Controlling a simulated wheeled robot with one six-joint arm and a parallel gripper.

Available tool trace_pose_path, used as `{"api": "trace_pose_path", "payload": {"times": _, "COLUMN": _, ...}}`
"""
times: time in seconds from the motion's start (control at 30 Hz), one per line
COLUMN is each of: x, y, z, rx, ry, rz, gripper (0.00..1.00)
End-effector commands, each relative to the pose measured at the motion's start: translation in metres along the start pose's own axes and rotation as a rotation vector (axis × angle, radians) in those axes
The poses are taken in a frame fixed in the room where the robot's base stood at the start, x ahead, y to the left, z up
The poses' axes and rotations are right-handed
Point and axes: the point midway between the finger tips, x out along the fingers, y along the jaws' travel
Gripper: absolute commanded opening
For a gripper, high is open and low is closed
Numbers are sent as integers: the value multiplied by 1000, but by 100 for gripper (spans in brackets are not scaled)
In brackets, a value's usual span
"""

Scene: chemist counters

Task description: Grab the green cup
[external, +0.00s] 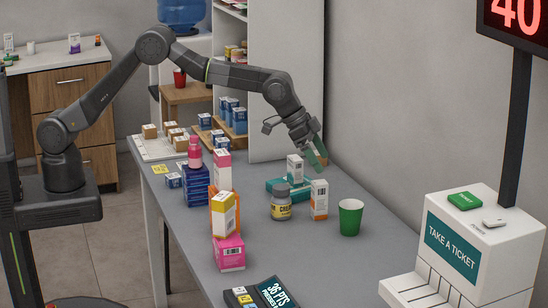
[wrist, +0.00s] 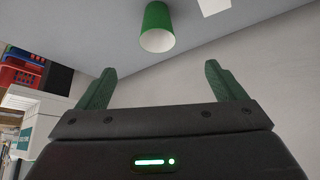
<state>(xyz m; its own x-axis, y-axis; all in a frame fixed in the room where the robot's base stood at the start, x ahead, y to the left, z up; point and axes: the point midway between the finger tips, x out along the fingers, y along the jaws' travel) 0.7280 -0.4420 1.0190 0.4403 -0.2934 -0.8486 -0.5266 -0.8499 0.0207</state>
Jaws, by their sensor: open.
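The green cup (external: 350,217) stands upright on the grey counter at the right, with its white inside showing at the top. In the wrist view the green cup (wrist: 157,27) is at the top centre, beyond the fingertips and not between them. My gripper (external: 317,155) is above the counter, behind and to the left of the cup, over the boxes there. Its two green fingers (wrist: 158,78) are apart in the wrist view, with nothing between them.
An orange-white box (external: 319,200) and a yellow-labelled jar (external: 281,202) stand just left of the cup. A teal box (external: 284,186) and a white box (external: 295,168) are behind them. The ticket machine (external: 470,245) is at the right front. Counter in front of the cup is clear.

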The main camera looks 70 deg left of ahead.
Motion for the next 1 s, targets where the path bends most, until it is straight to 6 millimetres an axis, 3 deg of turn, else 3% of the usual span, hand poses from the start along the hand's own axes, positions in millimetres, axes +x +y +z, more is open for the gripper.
{"api": "trace_pose_path", "payload": {"times": 0.6, "x": 82, "y": -1, "z": 1, "rx": 40, "ry": 12, "rz": 1, "gripper": 90}}
{"api": "trace_pose_path", "payload": {"times": 1.0, "x": 103, "y": 2, "z": -2, "rx": 40, "ry": 13, "rz": 1, "gripper": 90}}
